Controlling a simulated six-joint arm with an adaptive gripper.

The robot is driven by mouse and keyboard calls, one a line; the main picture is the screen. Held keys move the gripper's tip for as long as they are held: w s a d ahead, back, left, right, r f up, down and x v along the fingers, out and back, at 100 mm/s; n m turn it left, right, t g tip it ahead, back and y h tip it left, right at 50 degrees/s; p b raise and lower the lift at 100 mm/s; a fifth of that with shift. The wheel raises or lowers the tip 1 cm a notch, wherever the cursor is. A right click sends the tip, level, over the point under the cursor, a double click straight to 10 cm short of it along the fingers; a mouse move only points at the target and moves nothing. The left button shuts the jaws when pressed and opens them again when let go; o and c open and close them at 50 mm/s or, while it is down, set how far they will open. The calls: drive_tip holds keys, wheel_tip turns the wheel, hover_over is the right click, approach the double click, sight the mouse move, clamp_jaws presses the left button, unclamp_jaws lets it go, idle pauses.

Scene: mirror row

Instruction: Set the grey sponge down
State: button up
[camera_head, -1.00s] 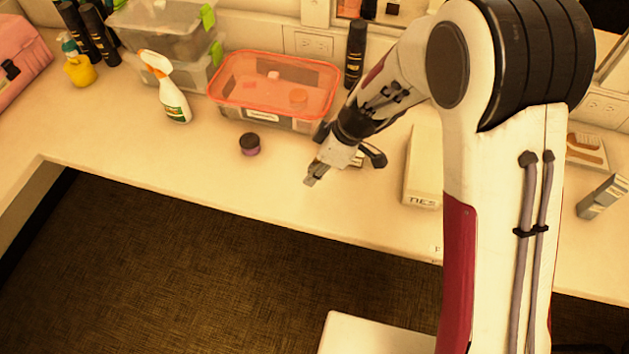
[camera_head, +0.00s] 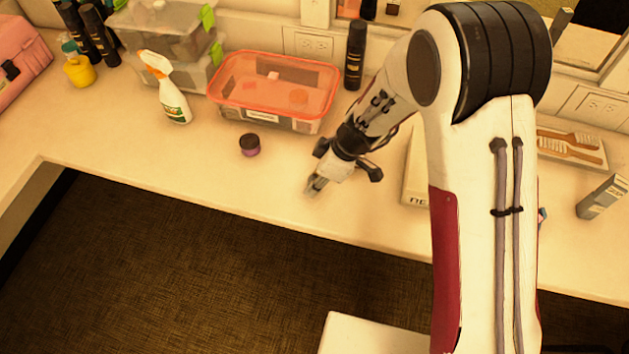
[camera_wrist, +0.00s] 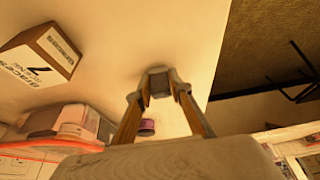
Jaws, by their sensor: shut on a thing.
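My gripper (camera_head: 316,187) is over the counter, to the right of the small dark jar and in front of the clear bin. In the wrist view its two fingers (camera_wrist: 158,88) close in on a small grey block, the grey sponge (camera_wrist: 157,73). The sponge also shows as a small grey patch at the fingertips in the head view (camera_head: 311,191), partly hidden by the fingers. The fingers are shut on it. I cannot tell whether the sponge touches the counter.
The counter (camera_head: 210,170) is bare around the gripper, with its front edge close. A dark jar with a purple base (camera_head: 250,145), a red-rimmed clear bin (camera_head: 268,121) and a spray bottle (camera_head: 172,100) stand left. A white box (camera_head: 413,190) is right, partly behind my arm.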

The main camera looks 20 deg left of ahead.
drive_tip(key=shift+f, duration=0.2)
drive_tip(key=o, duration=0.9)
drive_tip(key=shift+v, duration=6.1)
